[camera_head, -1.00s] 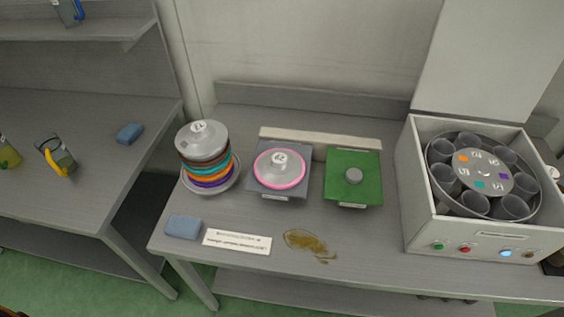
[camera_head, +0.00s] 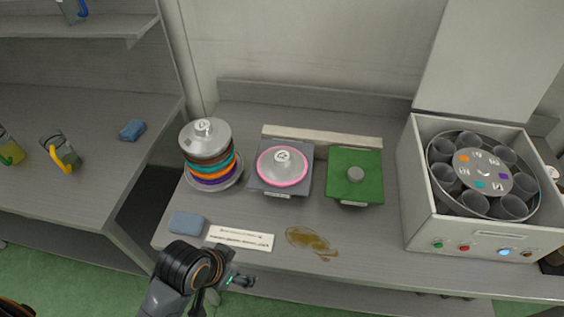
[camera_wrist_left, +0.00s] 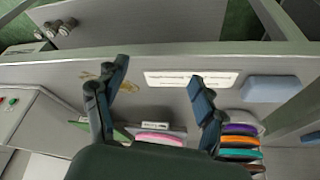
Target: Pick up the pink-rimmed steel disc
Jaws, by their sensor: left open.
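The pink-rimmed steel disc (camera_head: 282,166) lies flat on a grey square stand (camera_head: 287,192), with a steel knob on top. In the left wrist view its pink rim (camera_wrist_left: 158,139) shows partly behind my gripper body. My left gripper (camera_head: 240,281) is at the table's front edge, in front of the white label strip and well short of the disc. In the left wrist view my left gripper (camera_wrist_left: 158,92) has its two fingers wide apart with nothing between them. My right gripper is in neither view.
Left of the disc stands a stack of coloured-rim discs (camera_head: 208,150). Right of it is a green square stand (camera_head: 356,188), then a white centrifuge-like box (camera_head: 470,238) with an open lid. A blue sponge (camera_head: 187,224), a white label strip (camera_head: 240,238) and a brown spill (camera_head: 311,241) lie in front.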

